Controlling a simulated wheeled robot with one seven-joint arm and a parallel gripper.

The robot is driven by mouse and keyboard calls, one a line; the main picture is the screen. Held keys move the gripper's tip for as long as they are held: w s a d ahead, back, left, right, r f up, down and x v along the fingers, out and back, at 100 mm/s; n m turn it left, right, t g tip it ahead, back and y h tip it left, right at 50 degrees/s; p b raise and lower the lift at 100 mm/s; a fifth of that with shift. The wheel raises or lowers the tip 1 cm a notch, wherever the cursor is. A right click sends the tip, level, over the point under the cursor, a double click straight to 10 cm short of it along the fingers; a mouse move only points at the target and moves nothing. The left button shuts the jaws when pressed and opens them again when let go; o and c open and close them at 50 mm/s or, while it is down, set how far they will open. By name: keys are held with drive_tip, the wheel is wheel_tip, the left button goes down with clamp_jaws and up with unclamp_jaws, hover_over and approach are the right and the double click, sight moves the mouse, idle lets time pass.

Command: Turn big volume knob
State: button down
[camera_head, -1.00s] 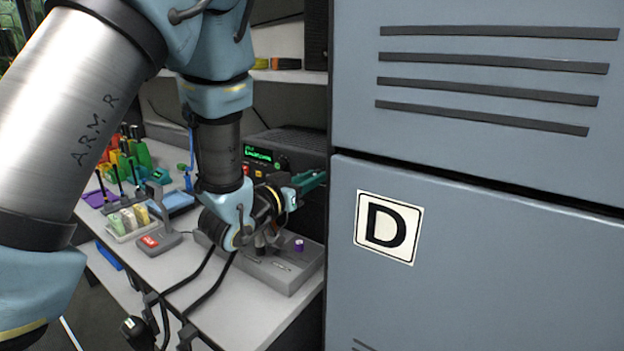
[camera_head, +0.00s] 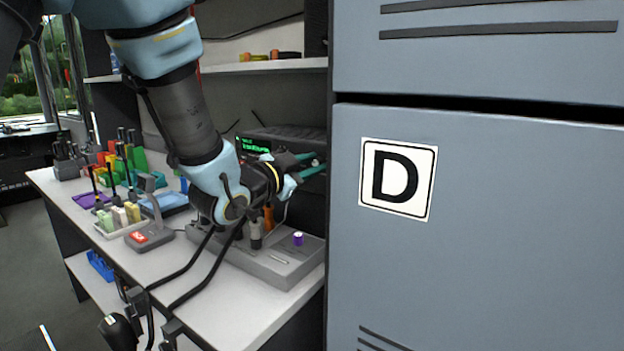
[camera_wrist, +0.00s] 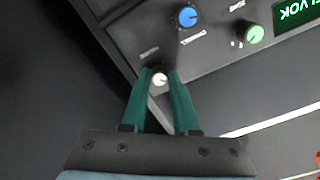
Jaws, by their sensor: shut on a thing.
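A dark radio unit (camera_head: 290,137) with a green display (camera_head: 255,146) stands at the back of the bench, beside the grey cabinet. My gripper (camera_head: 316,164) is at the right part of its front. In the wrist view, the teal fingers of my gripper (camera_wrist: 160,76) are shut on a small round white knob (camera_wrist: 160,79) on the dark panel. A blue knob (camera_wrist: 187,17) and a green knob (camera_wrist: 254,34) sit on the same panel, clear of the fingers. Part of the display (camera_wrist: 296,11) shows at the top right. My arm hides part of the radio's front in the head view.
The grey cabinet (camera_head: 480,260) marked D stands close at the right of my gripper. A grey control box (camera_head: 285,270) with a purple knob (camera_head: 298,238) lies below my arm. A desk microphone (camera_head: 150,235) and tool holders stand to the left. Black cables hang in front.

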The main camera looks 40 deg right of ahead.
drive_tip(key=shift+f+m+b, duration=0.1)
drive_tip(key=shift+m+b, duration=0.5)
drive_tip(key=c, duration=0.7)
unclamp_jaws()
drive_tip(key=shift+a, duration=0.1)
drive_tip(key=shift+b+v, duration=1.85)
drive_tip(key=shift+v, duration=3.45)
drive_tip(key=shift+s, duration=0.1)
